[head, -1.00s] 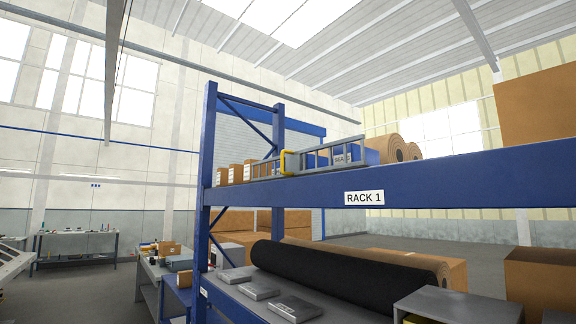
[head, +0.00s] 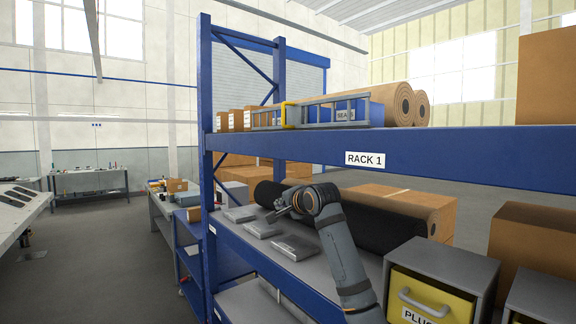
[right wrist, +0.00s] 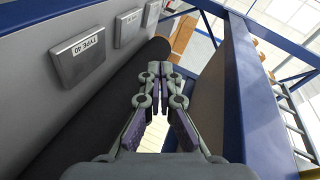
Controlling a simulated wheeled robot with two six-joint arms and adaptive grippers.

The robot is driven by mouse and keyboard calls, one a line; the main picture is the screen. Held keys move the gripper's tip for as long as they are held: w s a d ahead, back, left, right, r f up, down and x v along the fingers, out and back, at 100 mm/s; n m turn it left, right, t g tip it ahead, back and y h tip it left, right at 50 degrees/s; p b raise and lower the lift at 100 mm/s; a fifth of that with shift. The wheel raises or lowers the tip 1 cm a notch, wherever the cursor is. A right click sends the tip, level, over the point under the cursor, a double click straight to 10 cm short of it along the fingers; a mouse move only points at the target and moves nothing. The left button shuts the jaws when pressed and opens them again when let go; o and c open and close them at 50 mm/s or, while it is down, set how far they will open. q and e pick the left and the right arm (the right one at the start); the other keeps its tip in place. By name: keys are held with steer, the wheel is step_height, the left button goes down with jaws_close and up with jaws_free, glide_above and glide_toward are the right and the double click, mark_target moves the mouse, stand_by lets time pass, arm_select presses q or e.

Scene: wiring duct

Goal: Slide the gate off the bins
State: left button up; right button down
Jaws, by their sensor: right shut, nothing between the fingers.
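The gate (head: 335,112) is a long grey barred frame with a yellow handle (head: 288,115). It stands along the front of the upper shelf of the rack in the head view. Blue bins (head: 374,114) show behind its bars, one with a partly hidden label. My right gripper (head: 281,213) is below that shelf, over the lower deck, apart from the gate. In the right wrist view its fingers (right wrist: 153,72) are shut and empty. Part of the gate (right wrist: 292,118) shows there at the right edge. My left gripper is out of view.
The blue upper beam (head: 440,162), labelled RACK 1, lies between my right gripper and the gate. A black roll (head: 385,230) and flat grey boxes (head: 296,248) lie on the lower deck. Small cartons (head: 235,121) and brown rolls (head: 385,97) share the upper shelf.

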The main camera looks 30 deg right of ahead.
steer(key=s+r+m+t+p, duration=0.1)
steer(key=s+r, duration=0.4)
steer(key=r, duration=0.4)
steer(key=s+r+m+t, duration=0.1)
steer(key=s+r, duration=0.4)
steer(key=r, duration=0.5)
steer(key=m+t, duration=0.2)
glide_toward(284, 115)
steer(key=w+p, duration=0.1)
steer(key=p, duration=0.2)
steer(key=w+p, duration=0.2)
steer(key=p, duration=0.1)
steer(key=w+p, duration=0.2)
steer(key=p, duration=0.1)
steer(key=shift+w+d+r, duration=0.15)
steer(key=shift+w+r, duration=0.05)
steer(key=shift+r, duration=0.2)
steer(key=shift+w+d+f+p, duration=0.1)
steer(key=shift+w+f+p, duration=0.05)
steer(key=shift+w+p, duration=0.4)
steer(key=shift+w+f, duration=0.1)
